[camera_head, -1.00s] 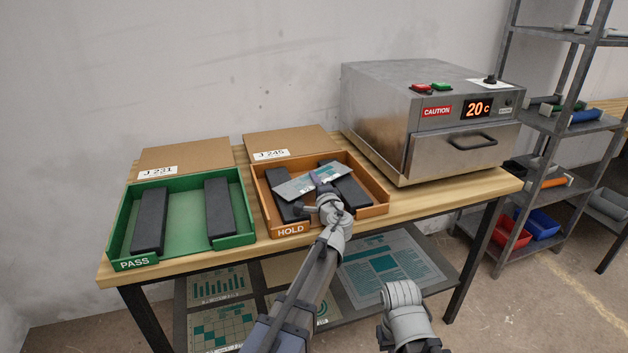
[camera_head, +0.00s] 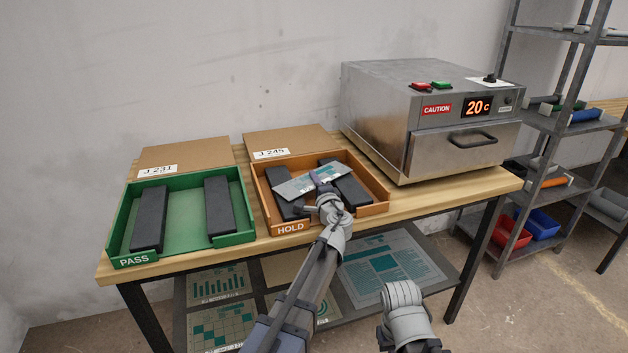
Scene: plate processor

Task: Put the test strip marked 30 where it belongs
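A grey strip with teal markings (camera_head: 296,186) lies slantwise over the two black rests in the orange HOLD tray (camera_head: 376,208); I cannot read a number on it. My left gripper (camera_head: 322,180) is at the strip's right part, over the tray. Its fingers are small and partly hidden by the wrist, so I cannot tell whether they are closed on the strip. The green PASS tray (camera_head: 183,254) to the left holds two black rests and no strip. My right arm shows at the lower middle; its gripper is out of view.
A metal oven (camera_head: 420,120) reading 20 C, its drawer shut, stands right of the trays. Cardboard pieces labelled J 231 (camera_head: 185,156) and J 245 (camera_head: 290,141) lie behind the trays. A lower shelf with printed sheets (camera_head: 385,270) is under the wooden bench. A metal rack stands at right.

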